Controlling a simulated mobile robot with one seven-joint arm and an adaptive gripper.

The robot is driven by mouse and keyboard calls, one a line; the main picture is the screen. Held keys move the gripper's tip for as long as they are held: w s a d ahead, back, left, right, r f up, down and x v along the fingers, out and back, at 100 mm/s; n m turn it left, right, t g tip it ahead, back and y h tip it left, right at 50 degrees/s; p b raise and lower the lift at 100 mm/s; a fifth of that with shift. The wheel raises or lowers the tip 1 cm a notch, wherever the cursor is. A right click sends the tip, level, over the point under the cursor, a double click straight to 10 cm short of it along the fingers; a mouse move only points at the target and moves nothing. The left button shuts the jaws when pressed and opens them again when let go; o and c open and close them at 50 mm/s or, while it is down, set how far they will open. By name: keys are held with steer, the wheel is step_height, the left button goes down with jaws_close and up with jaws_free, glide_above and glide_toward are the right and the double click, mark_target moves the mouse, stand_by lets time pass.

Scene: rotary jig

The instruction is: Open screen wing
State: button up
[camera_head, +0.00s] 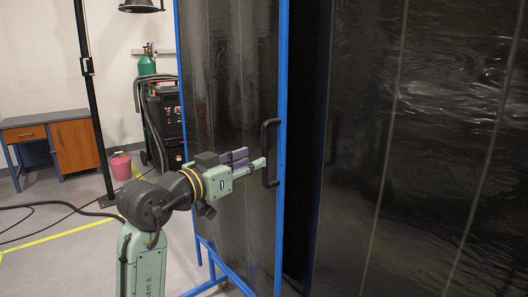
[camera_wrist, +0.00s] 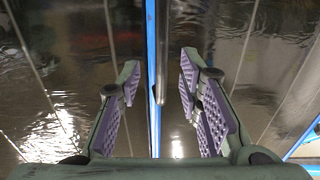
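The screen wing (camera_head: 232,75) is a dark glossy sheet in a blue frame (camera_head: 283,60) in the middle of the head view. A black bar handle (camera_head: 270,140) stands upright near its right edge. My gripper (camera_head: 257,160) is at the handle's left side, at about mid-height; I cannot tell whether it touches it. In the wrist view, the two purple-padded fingers (camera_wrist: 160,78) are spread apart with a gap between them. The blue frame edge (camera_wrist: 152,45) shows through that gap.
Another dark sheet (camera_head: 430,150) fills the right side, past a dark gap. A black pole (camera_head: 90,90) and a wooden desk (camera_head: 75,145) stand at left. A welding machine (camera_head: 165,120) and pink bucket (camera_head: 120,167) are behind. Cables (camera_head: 60,203) lie on the floor.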

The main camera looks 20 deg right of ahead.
mark_target(265, 154)
steer(key=p+x, duration=0.1)
steer(key=x, duration=0.5)
steer(key=shift+w+d, duration=0.1)
steer(key=shift+w, duration=0.1)
steer(key=shift+c, duration=0.2)
jaws_close()
stand_by(0.4)
